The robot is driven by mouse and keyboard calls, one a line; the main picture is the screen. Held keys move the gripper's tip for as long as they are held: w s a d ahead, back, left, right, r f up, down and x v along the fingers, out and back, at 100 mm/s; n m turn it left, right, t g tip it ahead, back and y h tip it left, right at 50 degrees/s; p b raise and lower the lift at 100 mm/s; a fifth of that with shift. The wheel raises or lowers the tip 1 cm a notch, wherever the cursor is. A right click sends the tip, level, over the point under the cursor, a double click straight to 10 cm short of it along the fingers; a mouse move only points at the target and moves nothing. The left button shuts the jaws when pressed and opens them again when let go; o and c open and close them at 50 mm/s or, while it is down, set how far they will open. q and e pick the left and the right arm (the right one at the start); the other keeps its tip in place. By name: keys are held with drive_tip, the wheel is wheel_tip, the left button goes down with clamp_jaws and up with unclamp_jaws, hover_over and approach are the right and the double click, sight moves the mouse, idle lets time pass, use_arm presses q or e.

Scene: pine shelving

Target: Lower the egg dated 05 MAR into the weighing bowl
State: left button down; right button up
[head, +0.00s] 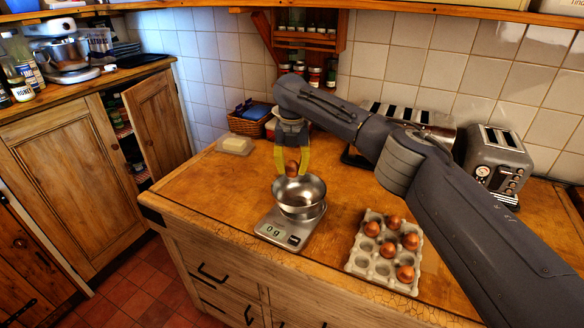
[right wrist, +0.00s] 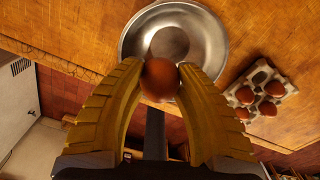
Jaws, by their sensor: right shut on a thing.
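My right gripper (head: 291,165) is shut on a brown egg (head: 291,168) just above the metal weighing bowl (head: 299,190). The right wrist view shows the egg (right wrist: 160,79) between the yellow fingertips (right wrist: 160,82), over the near side of the bowl (right wrist: 210,50). No date can be read on the egg. The bowl rests on a kitchen scale (head: 272,232) whose display reads 0 g. An egg tray (head: 365,270) with several brown eggs stands right of the scale; it also shows in the right wrist view (right wrist: 262,75). My left gripper is not in view.
A butter dish (head: 234,145) and a wicker basket (head: 247,122) stand behind left. Toasters (head: 495,160) stand at the back right. The wooden counter (head: 200,190) left of the scale is clear. Its front edge lies close to the scale.

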drive_tip(key=shift+f, duration=2.7)
drive_tip(key=shift+f, duration=2.1)
idle(0.5)
drive_tip(key=o, duration=0.8)
